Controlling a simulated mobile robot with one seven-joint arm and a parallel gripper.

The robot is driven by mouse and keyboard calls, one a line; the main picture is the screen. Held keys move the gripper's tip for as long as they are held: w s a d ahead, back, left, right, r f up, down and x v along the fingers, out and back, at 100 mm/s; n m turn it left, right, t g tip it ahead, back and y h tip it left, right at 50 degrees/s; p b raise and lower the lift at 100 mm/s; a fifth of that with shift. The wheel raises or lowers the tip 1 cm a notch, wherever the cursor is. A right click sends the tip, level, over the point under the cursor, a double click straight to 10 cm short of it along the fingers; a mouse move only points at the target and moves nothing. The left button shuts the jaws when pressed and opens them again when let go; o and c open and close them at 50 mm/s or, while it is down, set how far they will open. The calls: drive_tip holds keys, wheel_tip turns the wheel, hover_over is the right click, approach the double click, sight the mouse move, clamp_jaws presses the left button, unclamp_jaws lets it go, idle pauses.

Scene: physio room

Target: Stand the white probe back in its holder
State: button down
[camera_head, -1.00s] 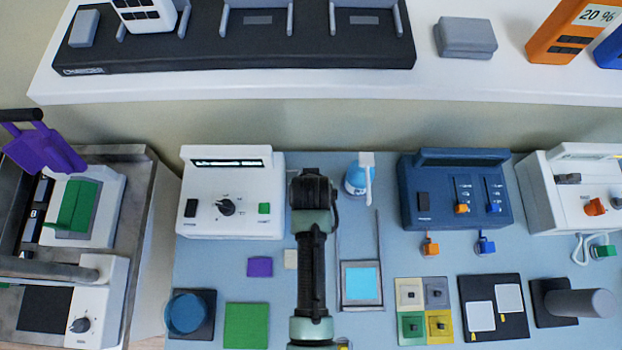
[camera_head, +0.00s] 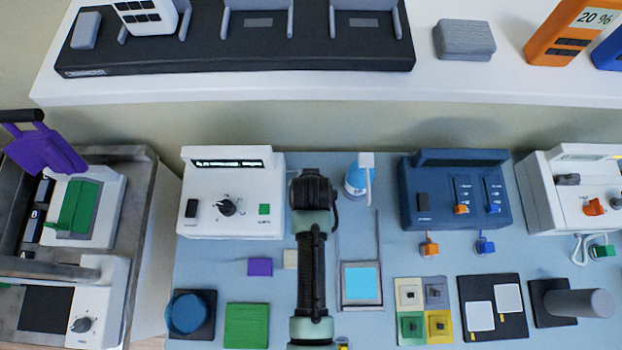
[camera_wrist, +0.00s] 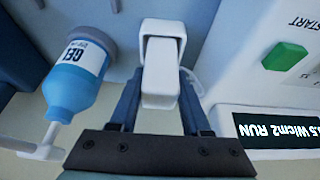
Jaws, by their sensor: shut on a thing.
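In the wrist view my gripper (camera_wrist: 160,88) is shut on the white probe (camera_wrist: 160,75), a blocky white piece between its two dark blue fingers. A white rim with a grey inside (camera_wrist: 162,32) shows just beyond it; I cannot tell whether this is part of the probe or its holder. In the head view my own arm hides the gripper and the probe. The white unit (camera_head: 232,190) with a dial and green button stands left of the arm; its lit display (camera_wrist: 285,130) shows in the wrist view. I cannot identify the holder with certainty.
A blue gel bottle (camera_head: 357,180) stands close on the arm's right, also in the wrist view (camera_wrist: 75,80). A dark blue unit (camera_head: 455,190) stands farther right. Coloured pads (camera_head: 411,326) and a framed cyan square (camera_head: 361,284) lie in front. A shelf (camera_head: 250,85) overhangs the back.

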drive_tip(key=shift+f+b, duration=0.3)
drive_tip(key=shift+f, duration=0.1)
idle(0.3)
unclamp_jaws()
idle(0.6)
drive_tip(key=shift+r+p, duration=3.55)
drive_tip(key=shift+p, duration=0.05)
drive_tip(key=shift+s+f, duration=0.1)
drive_tip(key=shift+s, duration=0.05)
